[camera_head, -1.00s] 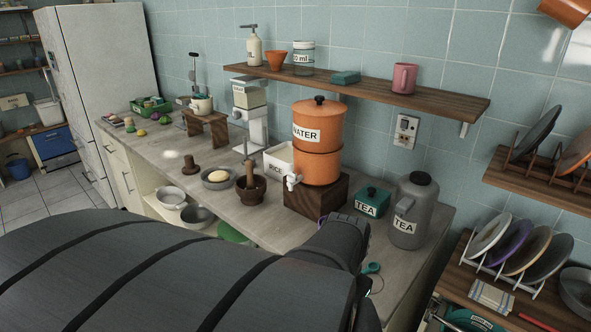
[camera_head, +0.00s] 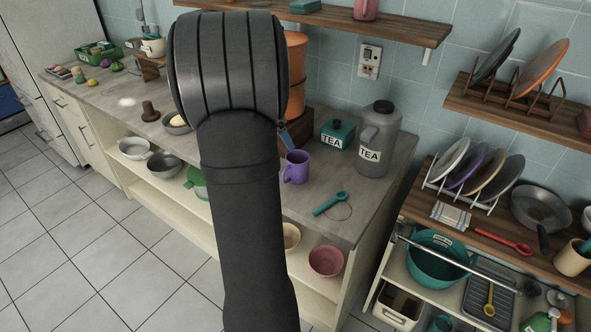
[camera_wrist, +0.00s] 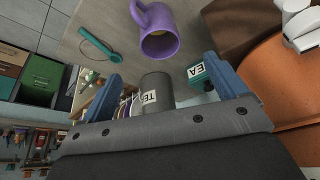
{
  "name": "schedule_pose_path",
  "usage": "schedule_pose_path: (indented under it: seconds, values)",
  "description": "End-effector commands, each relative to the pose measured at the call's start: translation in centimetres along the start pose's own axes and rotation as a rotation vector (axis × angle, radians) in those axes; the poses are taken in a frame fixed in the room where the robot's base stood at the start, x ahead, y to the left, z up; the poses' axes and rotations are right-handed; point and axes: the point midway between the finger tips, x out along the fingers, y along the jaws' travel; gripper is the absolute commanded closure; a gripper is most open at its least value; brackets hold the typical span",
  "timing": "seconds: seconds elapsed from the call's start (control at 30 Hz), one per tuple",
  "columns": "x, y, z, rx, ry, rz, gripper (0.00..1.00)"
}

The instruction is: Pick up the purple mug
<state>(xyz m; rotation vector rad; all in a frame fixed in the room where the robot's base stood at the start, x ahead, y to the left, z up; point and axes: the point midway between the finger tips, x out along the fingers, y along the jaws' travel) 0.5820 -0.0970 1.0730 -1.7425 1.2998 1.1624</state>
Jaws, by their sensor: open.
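The purple mug (camera_head: 295,167) stands upright on the marble counter (camera_head: 345,215), just right of my arm in the head view. In the head view my arm hides most of the gripper; a bit of blue finger (camera_head: 286,138) shows just above the mug.
A grey TEA canister (camera_head: 376,140) and a green TEA box (camera_head: 337,134) stand behind the mug. A teal scoop (camera_head: 331,203) lies to its right. The orange water dispenser (camera_head: 296,75) is partly hidden behind my arm. The counter's front right is mostly clear.

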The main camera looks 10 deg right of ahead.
Motion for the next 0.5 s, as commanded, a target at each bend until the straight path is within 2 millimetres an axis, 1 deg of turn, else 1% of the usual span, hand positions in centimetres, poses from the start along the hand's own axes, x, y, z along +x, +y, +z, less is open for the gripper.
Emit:
schedule_pose_path:
  seconds: [0.03, 0.1, 0.3, 0.4, 0.5]
  values:
    - [1.3, 0.1, 0.0, 0.000, -0.001, 0.004, 0.10]
    - [2.9, 0.1, 0.1, -0.001, -0.002, 0.004, 0.10]
    - [6.8, 0.1, 0.1, -0.001, -0.003, 0.003, 0.10]
    - [8.0, 0.1, 0.0, -0.001, -0.002, 0.002, 0.10]
    - [8.5, 0.1, 0.0, -0.001, -0.001, -0.001, 0.10]
